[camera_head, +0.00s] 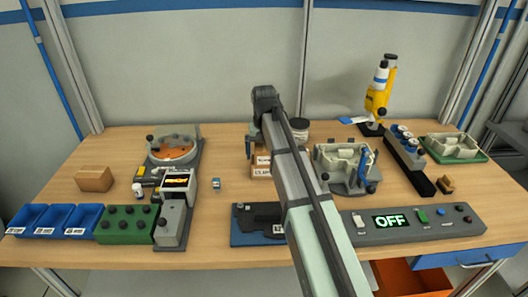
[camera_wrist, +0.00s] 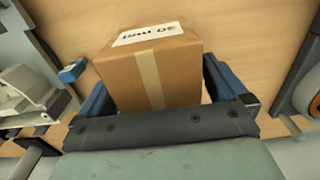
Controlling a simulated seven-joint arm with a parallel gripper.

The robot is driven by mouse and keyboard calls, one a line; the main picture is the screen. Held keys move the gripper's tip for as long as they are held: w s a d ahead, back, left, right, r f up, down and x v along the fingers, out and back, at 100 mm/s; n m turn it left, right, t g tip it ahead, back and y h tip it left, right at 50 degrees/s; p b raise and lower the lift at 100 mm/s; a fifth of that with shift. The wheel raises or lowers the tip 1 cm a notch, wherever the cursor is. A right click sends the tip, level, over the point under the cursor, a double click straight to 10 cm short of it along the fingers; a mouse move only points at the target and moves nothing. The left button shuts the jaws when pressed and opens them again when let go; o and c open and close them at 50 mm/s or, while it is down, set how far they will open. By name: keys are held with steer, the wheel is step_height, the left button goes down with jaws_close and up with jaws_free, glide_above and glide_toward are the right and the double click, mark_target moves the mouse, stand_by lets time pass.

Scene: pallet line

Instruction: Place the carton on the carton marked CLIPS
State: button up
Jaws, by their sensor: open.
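A brown carton (camera_wrist: 150,75) with pale tape and a white label stands between the blue fingers of my gripper (camera_wrist: 160,92) in the wrist view. The fingers are open, one on either side; I cannot tell whether they touch it. In the head view, this carton (camera_head: 263,160) appears to rest on the carton marked CLIPS (camera_head: 262,173), with their labels one above the other. My arm hides the right side of both. My gripper (camera_head: 262,146) is at the upper carton there, with one finger visible on its left.
Another brown carton (camera_head: 94,179) stands at the left, behind blue bins (camera_head: 68,219). A turntable device (camera_head: 173,148) is left of the stack, and a grey fixture (camera_head: 345,170) is right of it. A small blue item (camera_head: 216,185) lies nearby. Bench between turntable and stack is mostly clear.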

steer(key=shift+r, duration=0.1)
step_height(320, 180, up, 12)
steer(key=shift+r, duration=0.1)
stand_by(0.5)
